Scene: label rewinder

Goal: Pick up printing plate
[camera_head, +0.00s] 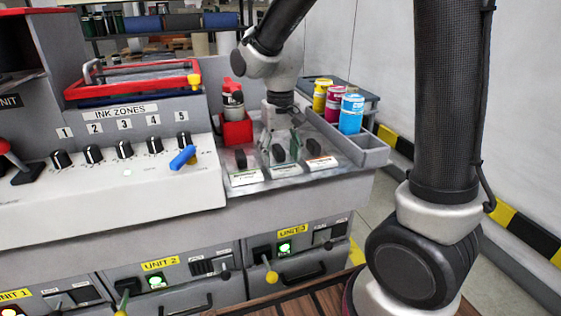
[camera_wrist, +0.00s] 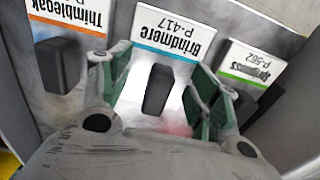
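Three dark upright blocks, which may be plate handles, stand in a row on the grey console's right end, each behind a label card. The middle block (camera_head: 278,154) goes with the card reading "Brindmere P-417"; this block (camera_wrist: 158,88) also shows in the wrist view. My gripper (camera_head: 283,150) is open and points down over the middle block. In the wrist view its green-padded fingers stand on either side of this block, with gaps between.
Yellow, magenta and cyan cans (camera_head: 351,113) stand in a grey tray to the right.

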